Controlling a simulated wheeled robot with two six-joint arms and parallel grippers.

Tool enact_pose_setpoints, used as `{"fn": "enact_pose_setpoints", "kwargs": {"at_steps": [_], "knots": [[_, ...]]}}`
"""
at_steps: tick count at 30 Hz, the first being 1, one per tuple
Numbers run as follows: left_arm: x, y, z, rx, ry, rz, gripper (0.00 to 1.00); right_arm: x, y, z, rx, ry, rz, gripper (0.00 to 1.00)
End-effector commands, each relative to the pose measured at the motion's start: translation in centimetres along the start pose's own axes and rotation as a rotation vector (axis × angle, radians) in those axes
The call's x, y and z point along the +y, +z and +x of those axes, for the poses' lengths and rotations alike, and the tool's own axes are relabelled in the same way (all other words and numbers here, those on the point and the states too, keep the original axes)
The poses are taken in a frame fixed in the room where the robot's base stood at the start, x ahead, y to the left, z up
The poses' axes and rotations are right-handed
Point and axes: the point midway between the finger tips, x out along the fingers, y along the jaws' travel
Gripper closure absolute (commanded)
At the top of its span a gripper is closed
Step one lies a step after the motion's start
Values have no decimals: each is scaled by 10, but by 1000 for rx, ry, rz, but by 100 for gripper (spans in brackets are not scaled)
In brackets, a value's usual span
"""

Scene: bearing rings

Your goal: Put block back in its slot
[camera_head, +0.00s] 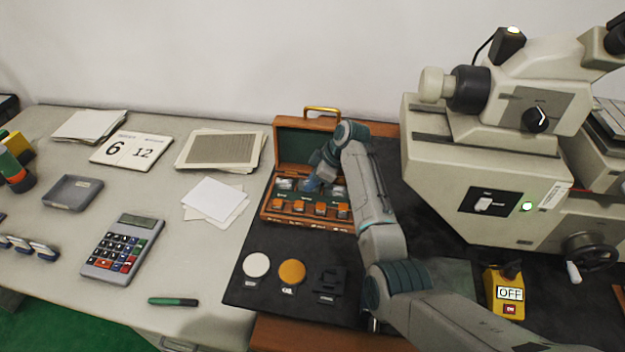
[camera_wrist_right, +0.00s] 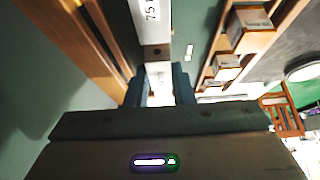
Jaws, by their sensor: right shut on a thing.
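The wooden case (camera_head: 268,214) with a green-lined lid stands open on the dark mat. It holds a back row of pale metal blocks and a front row of small orange-and-grey blocks. My right gripper (camera_head: 311,184) reaches down into the back row. In the right wrist view my gripper (camera_wrist_right: 158,92) is shut on a pale metal block (camera_wrist_right: 152,30) marked "75". The block lies between the fingers, with the case's wooden edge to the left. In the head view the gripper hides this block, and I cannot tell how deep it sits. My left gripper is not in view.
A white disc (camera_head: 256,265), an orange disc (camera_head: 292,272) and a black holder (camera_head: 329,281) lie in front of the case. A large beige machine (camera_head: 480,170) stands right of my arm. A calculator (camera_head: 122,249) lies left.

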Motion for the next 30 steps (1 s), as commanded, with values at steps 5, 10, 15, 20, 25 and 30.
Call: {"fn": "enact_pose_setpoints", "kwargs": {"at_steps": [5, 10, 15, 20, 25, 30], "knots": [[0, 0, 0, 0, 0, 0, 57, 0, 0, 0, 1, 1, 0, 100], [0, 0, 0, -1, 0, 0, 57, 0, 0, 0, 1, 1, 0, 100], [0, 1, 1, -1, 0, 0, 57, 0, 1, 1, 1, 1, 0, 100], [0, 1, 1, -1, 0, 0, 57, 0, 2, 3, 0, 1, 0, 100], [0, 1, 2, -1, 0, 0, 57, 0, 2, 4, 0, 1, 0, 100], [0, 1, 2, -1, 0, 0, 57, 0, 3, 5, 1, 1, 0, 69]]}}
